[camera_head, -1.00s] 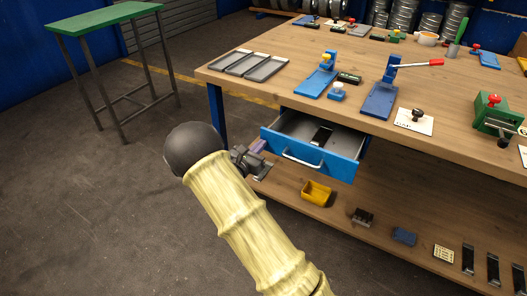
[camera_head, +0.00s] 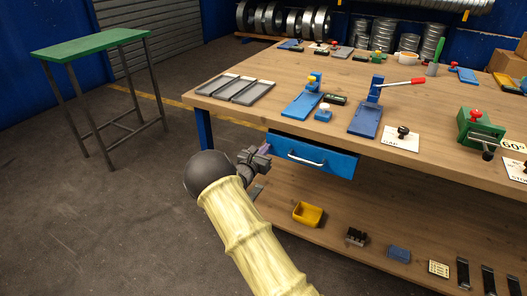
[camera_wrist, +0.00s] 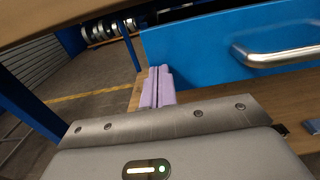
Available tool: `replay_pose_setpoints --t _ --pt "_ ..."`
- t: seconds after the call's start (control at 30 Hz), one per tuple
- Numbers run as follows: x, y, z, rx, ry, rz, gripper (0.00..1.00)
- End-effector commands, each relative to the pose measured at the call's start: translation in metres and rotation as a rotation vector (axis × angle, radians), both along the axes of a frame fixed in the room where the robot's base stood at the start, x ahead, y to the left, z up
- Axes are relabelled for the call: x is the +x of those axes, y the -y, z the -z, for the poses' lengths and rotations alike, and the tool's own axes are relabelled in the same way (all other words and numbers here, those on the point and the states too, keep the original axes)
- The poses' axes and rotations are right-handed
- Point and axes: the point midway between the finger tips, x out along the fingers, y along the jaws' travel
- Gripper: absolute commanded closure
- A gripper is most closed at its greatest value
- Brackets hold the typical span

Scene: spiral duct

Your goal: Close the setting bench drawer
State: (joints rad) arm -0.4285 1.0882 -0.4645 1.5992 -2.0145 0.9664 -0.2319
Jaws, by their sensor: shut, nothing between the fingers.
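The blue drawer (camera_head: 312,156) hangs under the wooden setting bench top (camera_head: 345,98), with a silver bar handle (camera_head: 306,159) on its front. The drawer's inside no longer shows, and its front stands close to the bench edge; whether it is fully flush I cannot tell. My gripper (camera_head: 265,150) is at the left end of the drawer front. In the wrist view its lilac fingers (camera_wrist: 157,88) are together and empty, pointing at the left part of the drawer front (camera_wrist: 210,48). The handle (camera_wrist: 275,57) is to their right. Contact with the front is unclear.
A lower shelf (camera_head: 335,228) holds a yellow bin (camera_head: 308,214) and several small parts. Grey trays (camera_head: 235,88) and blue tools (camera_head: 303,103) stand on the bench top. A green-topped table (camera_head: 95,42) stands at left, with clear floor between.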

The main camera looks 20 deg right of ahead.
Motion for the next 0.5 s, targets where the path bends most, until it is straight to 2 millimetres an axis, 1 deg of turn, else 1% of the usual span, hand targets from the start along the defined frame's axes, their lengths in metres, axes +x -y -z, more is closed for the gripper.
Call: replay_pose_setpoints --t 0.03,0.27,0.37,0.5 --pt "0.003 0.004 -0.006 -0.006 0.009 -0.001 1.0" --pt "0.003 0.007 -0.008 -0.008 0.012 0.002 1.0" --pt "0.0 0.003 -0.009 -0.009 0.012 0.003 1.0" --pt "-0.011 -0.011 -0.008 -0.007 0.01 0.003 1.0"
